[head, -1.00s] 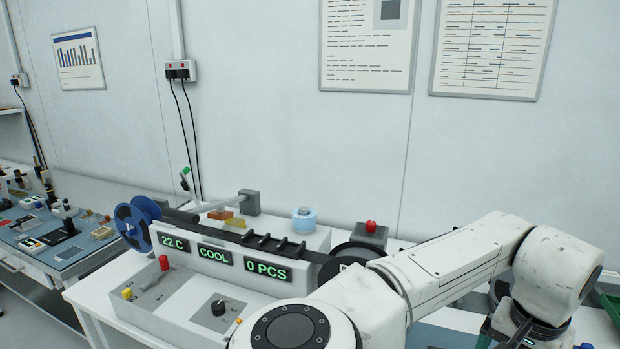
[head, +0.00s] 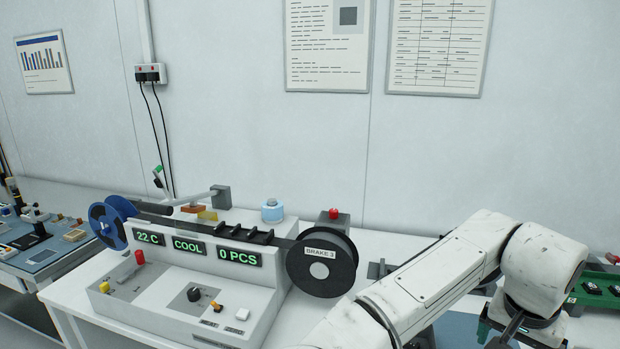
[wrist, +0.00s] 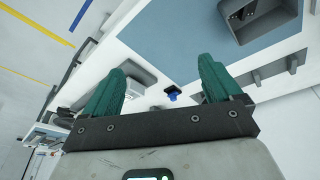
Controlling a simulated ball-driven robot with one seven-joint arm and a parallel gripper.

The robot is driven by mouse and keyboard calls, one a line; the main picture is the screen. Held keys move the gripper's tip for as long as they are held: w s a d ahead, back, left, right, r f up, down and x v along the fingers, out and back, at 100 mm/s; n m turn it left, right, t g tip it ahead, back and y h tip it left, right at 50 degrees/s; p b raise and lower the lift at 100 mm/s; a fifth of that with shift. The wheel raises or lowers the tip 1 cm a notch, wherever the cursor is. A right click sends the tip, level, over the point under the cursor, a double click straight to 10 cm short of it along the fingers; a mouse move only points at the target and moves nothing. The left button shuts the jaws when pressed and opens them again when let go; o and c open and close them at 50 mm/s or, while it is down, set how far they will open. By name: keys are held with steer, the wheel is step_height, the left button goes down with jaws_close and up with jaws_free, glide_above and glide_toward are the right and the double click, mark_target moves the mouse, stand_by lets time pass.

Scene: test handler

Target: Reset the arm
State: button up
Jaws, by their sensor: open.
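My arm (head: 440,285) reaches across the right side of the head view, folded at an elbow and bending downward at the right. My gripper (wrist: 160,85) shows in the wrist view with two green fingers spread wide apart and nothing between them. Beyond the fingers are a white table surface and a small blue piece (wrist: 172,93), apart from both fingers. In the head view the fingertips are cut off by the lower edge.
The test handler (head: 200,290) stands left of my arm, with displays reading 22 C, COOL and 0 PCS. A black reel (head: 320,262) labelled BRAKE 3 is close to my arm. A green tray (head: 595,290) lies at the far right. A blue mat (wrist: 190,40) has a grey bin (wrist: 262,28).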

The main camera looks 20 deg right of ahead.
steer(key=s+d+r+t+h, duration=0.15)
steer(key=d+h, duration=0.25)
steer(key=d, duration=0.4)
steer(key=s+a+f+n+t+y, duration=0.1)
steer(key=s+a+f+n+y, duration=0.15)
steer(key=a+f+n, duration=0.85)
steer(key=s+a+f+n+g+y, duration=0.1)
steer(key=s+a+f+y, duration=0.3)
steer(key=s+a+f, duration=1)
steer(key=shift+f+g, duration=0.4)
steer(key=shift+g, duration=0.35)
steer(key=shift+d, duration=0.1)
steer(key=shift+o, duration=0.7)
